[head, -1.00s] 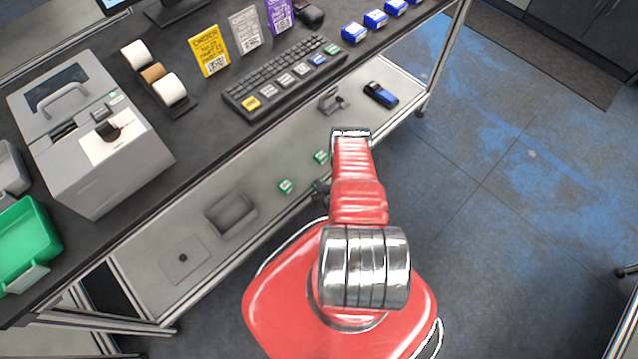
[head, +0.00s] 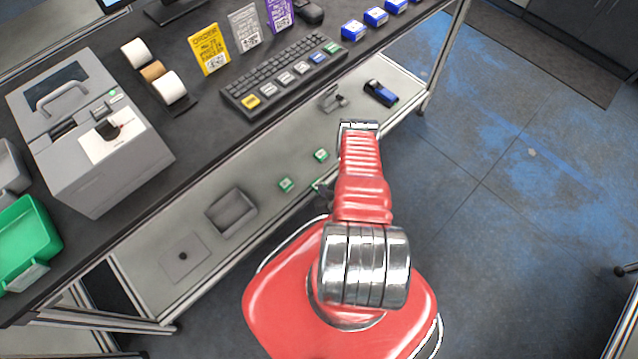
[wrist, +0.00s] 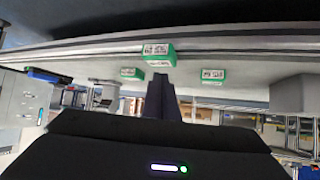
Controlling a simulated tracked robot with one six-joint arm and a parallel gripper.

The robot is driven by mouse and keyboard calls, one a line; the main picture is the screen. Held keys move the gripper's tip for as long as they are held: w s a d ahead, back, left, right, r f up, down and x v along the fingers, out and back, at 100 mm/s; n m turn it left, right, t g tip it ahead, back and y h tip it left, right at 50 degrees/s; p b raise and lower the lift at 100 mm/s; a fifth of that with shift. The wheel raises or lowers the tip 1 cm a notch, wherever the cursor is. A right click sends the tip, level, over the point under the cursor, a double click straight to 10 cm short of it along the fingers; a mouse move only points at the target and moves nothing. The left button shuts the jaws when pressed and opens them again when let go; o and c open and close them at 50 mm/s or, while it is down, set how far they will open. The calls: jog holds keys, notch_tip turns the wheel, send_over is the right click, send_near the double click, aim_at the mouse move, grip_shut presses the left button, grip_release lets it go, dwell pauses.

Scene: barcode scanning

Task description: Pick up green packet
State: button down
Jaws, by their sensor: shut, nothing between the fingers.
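Several small green packets with white labelled faces are in view. In the wrist view one green packet (wrist: 158,54) is nearest, at the shelf edge, straight beyond the tips of my gripper (wrist: 161,80). A second packet (wrist: 132,74) is to its left and a third (wrist: 213,75) to its right, both farther back. In the head view two packets lie on the lower shelf, one at the left (head: 286,185) and one at the right (head: 321,154). My gripper's fingers are together and empty. In the head view my red arm mostly hides the gripper.
The lower shelf (head: 150,262) holds a grey tray (head: 231,211) and a blue-black device (head: 381,93). The dark tabletop (head: 205,130) overhangs the shelf, with a keyboard (head: 285,75) and a grey machine (head: 90,130) on it. The floor at right is clear.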

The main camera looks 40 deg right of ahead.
jog(key=s+a, duration=0.2)
jog(key=s, duration=0.5)
jog(key=shift+s+a, duration=0.3)
jog(key=shift+a, duration=0.1)
jog(key=shift+s, duration=0.1)
